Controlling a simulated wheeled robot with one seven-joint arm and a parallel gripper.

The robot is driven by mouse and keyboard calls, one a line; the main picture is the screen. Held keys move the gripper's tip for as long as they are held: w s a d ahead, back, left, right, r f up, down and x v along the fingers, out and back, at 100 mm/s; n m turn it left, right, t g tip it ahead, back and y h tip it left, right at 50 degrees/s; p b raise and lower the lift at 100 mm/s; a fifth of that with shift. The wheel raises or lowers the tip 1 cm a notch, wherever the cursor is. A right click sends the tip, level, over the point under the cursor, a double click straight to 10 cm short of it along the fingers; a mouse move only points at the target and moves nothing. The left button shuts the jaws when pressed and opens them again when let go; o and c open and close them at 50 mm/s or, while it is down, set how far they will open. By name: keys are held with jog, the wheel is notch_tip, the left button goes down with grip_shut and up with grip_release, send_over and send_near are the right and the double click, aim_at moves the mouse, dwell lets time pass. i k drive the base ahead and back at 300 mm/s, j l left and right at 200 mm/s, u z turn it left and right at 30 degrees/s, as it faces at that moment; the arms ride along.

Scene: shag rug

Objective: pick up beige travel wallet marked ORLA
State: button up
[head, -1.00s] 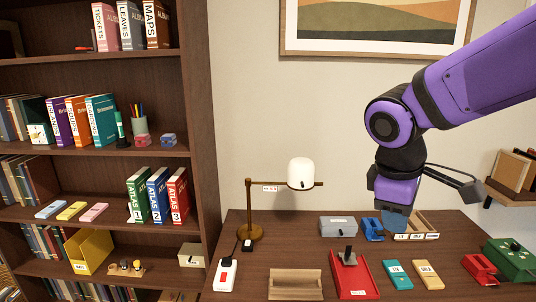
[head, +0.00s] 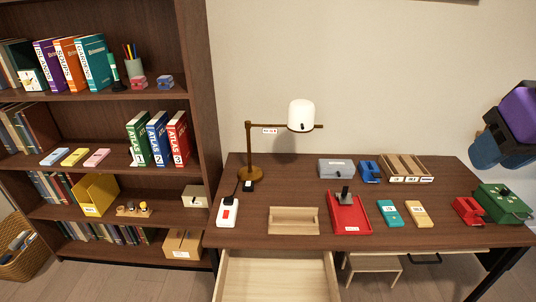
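A flat beige case (head: 418,214), which fits the travel wallet, lies on the right half of the desk. Its label is too small to read. A similar teal case (head: 390,213) lies just left of it, slightly apart. My gripper (head: 484,152) is at the right edge of the head view, above and right of the beige case and clear of it. Its fingers are not clearly visible, so I cannot tell whether it is open or shut.
A red tray (head: 350,222) with a dark-handled object stands left of the teal case. A red device (head: 467,210) and a green box (head: 503,203) stand to the right. A wooden sectioned tray (head: 404,167) is behind. An open drawer (head: 275,276) juts out below the desk.

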aim_at(421, 218)
jog(key=u, duration=0.9)
jog(key=z, duration=1.7)
jog(key=l+u, duration=0.1)
jog(key=l, duration=0.25)
jog(key=i+l+u, duration=0.1)
jog(key=l, duration=0.3)
jog(key=i+l+u, duration=0.35)
jog(key=i+l, duration=0.15)
jog(key=l, duration=0.25)
jog(key=i+l+u, duration=0.15)
jog(key=i, duration=0.2)
